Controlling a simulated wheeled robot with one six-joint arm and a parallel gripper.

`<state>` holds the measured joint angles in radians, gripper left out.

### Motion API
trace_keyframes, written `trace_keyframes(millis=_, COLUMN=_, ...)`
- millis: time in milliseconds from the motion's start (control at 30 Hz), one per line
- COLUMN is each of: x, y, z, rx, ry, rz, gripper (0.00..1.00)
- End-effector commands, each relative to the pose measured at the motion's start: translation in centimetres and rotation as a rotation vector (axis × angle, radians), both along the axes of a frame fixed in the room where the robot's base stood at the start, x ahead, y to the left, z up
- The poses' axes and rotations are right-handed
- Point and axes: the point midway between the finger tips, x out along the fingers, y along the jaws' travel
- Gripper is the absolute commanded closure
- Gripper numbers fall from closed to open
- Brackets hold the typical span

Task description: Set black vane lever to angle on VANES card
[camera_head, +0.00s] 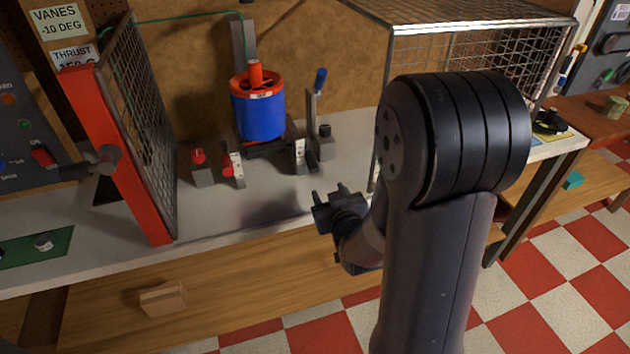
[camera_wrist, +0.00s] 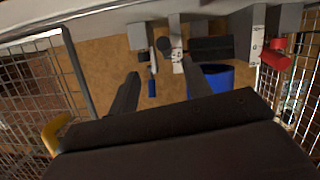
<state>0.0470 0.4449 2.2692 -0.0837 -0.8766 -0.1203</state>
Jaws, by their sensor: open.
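The VANES card (camera_head: 60,22) at the upper left reads -10 DEG. The black vane lever (camera_head: 312,161) stands beside a white scale plate (camera_head: 299,155) at the bench front, right of the blue duct (camera_head: 260,115). In the wrist view the lever's round black end (camera_wrist: 165,43) shows beside the scale plate (camera_wrist: 177,60); its exact angle is too small to read. My gripper (camera_head: 331,196) is in front of the bench edge, apart from the lever. In the wrist view my gripper (camera_wrist: 162,70) is open and empty, its fingers spread towards the lever.
A red lever (camera_head: 228,165) and red knob (camera_head: 198,157) stand left of the black lever. A blue-handled lever (camera_head: 319,82) rises behind it. A red-framed mesh guard (camera_head: 120,150) is at left and a mesh cage (camera_head: 480,50) at right. The bench front between them is clear.

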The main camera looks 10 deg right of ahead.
Motion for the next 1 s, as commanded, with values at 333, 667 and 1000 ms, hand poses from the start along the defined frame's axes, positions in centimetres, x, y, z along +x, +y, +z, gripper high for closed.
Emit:
trace_keyframes(millis=333, x=1.0, y=0.2, z=-3.5, rx=-0.021, ry=-0.241, rz=0.028, gripper=0.53)
trace_keyframes(millis=667, x=3.4, y=0.4, z=-3.1, rx=-0.021, ry=-0.27, rz=0.031, gripper=0.53)
trace_keyframes(millis=1000, x=9.4, y=0.7, z=-3.1, rx=-0.021, ry=-0.268, rz=0.03, gripper=0.53)
